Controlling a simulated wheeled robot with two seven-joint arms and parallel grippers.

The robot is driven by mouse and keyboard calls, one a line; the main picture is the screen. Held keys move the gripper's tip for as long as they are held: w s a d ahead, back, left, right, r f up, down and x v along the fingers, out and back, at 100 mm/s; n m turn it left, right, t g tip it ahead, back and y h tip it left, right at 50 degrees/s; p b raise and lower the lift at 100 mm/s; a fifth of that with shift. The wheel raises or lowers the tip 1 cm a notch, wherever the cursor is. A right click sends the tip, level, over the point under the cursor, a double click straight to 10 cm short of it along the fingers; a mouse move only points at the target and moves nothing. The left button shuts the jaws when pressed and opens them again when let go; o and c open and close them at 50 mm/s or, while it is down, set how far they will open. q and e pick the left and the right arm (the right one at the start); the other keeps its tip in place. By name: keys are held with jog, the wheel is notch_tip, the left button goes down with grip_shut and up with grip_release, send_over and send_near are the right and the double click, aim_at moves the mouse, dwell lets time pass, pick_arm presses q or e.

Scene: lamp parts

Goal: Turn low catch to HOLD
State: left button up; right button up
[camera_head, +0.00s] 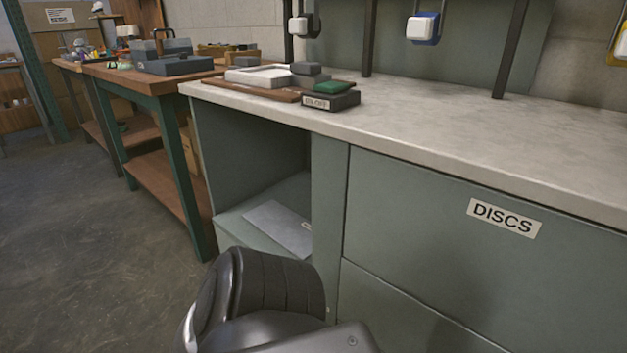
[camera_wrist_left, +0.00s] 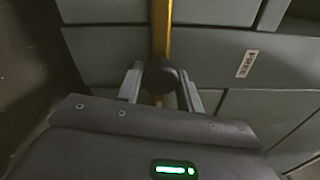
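In the left wrist view a dark round knob (camera_wrist_left: 161,77) stands in front of an upright yellow bar (camera_wrist_left: 161,25), which also shows below it. I take the knob to be part of the catch. My left gripper (camera_wrist_left: 161,82) has one finger on each side of the knob, with little or no gap. I cannot tell whether the fingers press on it. A label reading FREE (camera_wrist_left: 247,63) is on the grey-green front to the right. No HOLD label shows. In the head view my left gripper is out of sight. My right gripper is in neither view.
The workbench (camera_head: 470,135) has a pale top. Its front carries a DISCS label (camera_head: 504,218) and an open bay (camera_head: 255,165) at left. Grey blocks and a white tray (camera_head: 258,76) sit on top. A wooden bench (camera_head: 150,82) stands farther left. Open floor (camera_head: 80,250) lies at left.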

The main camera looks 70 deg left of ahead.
pick_arm(q)
jog(key=o, duration=0.4)
jog(key=shift+w, duration=0.1)
